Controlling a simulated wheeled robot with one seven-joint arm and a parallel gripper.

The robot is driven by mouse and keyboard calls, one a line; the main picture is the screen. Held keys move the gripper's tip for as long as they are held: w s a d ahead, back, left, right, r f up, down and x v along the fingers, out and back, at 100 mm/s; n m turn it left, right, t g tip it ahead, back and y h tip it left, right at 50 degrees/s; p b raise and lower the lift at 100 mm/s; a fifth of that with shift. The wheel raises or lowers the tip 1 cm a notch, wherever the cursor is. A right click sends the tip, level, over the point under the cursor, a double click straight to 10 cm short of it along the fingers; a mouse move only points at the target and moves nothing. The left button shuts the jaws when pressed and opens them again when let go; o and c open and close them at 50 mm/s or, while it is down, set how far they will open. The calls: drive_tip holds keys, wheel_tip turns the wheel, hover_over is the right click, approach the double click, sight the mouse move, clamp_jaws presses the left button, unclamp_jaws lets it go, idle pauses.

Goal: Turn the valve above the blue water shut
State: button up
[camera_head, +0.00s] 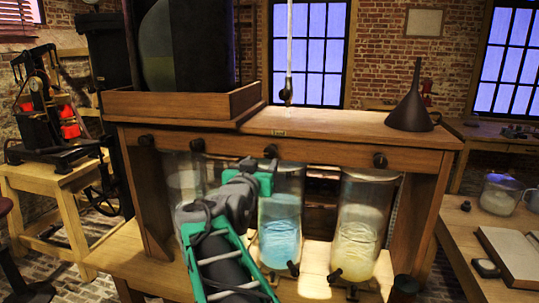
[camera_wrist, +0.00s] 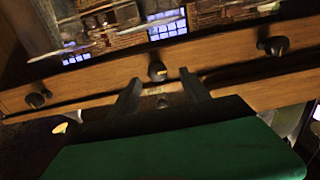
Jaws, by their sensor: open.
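The dark valve knob (camera_head: 270,151) above the blue water is on the front rail of the wooden stand. The blue water (camera_head: 280,240) is in a glass jar below it, partly hidden by my arm. My gripper (camera_head: 259,167) is right at this valve. In the wrist view the valve knob (camera_wrist: 157,71) appears just beyond and between the two fingertips of my open gripper (camera_wrist: 160,84). I cannot tell whether a finger touches it.
Other dark knobs sit on the rail, one at left (camera_head: 146,141) and one at right (camera_head: 380,160) above a jar of yellowish liquid (camera_head: 358,235). A funnel (camera_head: 413,105) stands on the stand's top. A side table (camera_head: 470,245) holds a book and a beaker.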

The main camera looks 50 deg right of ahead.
sight(269, 153)
drive_tip(key=shift+h, duration=0.3)
drive_tip(key=x, duration=0.2)
drive_tip(key=p+x, duration=0.1)
drive_tip(key=x, duration=0.2)
drive_tip(key=p+x, duration=0.1)
drive_tip(key=x, duration=0.2)
drive_tip(key=shift+s+d+r, duration=0.2)
drive_tip(key=shift+s+r, duration=0.15)
drive_tip(key=shift+c, duration=0.4)
drive_tip(key=shift+a, duration=0.15)
clamp_jaws()
